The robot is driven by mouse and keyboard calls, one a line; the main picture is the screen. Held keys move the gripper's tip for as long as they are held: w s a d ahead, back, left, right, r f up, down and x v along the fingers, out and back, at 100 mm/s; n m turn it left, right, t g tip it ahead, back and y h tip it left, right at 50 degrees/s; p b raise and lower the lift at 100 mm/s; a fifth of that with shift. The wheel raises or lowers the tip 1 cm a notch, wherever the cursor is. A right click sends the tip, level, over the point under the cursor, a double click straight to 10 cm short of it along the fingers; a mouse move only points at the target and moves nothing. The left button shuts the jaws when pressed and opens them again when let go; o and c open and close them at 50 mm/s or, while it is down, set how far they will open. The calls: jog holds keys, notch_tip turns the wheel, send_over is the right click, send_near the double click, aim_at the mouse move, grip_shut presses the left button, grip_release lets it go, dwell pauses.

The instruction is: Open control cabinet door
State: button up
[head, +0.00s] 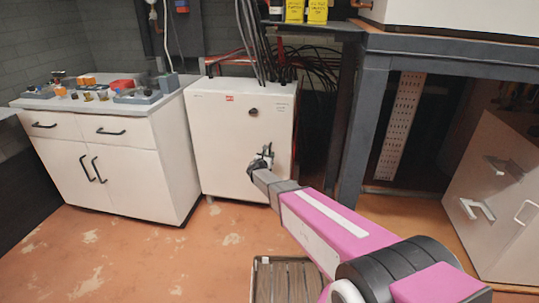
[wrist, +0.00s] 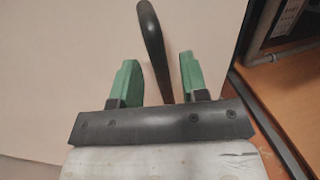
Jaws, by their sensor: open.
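The control cabinet (head: 228,140) is a white box in the middle of the head view, and its door looks closed. It has a small red label and a dark round knob (head: 253,112). My gripper (head: 263,163) is at the lower right of the door front. In the wrist view my gripper (wrist: 158,76) is open, with green fingers on either side of a dark curved handle (wrist: 151,35). A gap shows between the handle and each finger. The handle is mostly hidden by my gripper in the head view. The pale door surface (wrist: 80,50) fills much of the wrist view.
A white cupboard (head: 110,165) with small parts on top stands left of the cabinet. A dark metal frame (head: 362,130) stands to the right, with a grey cabinet (head: 495,205) beyond. A slatted grate (head: 285,280) lies on the floor. Open floor lies in front.

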jog(key=shift+x, duration=0.95)
jog(key=shift+s, duration=0.1)
grip_shut()
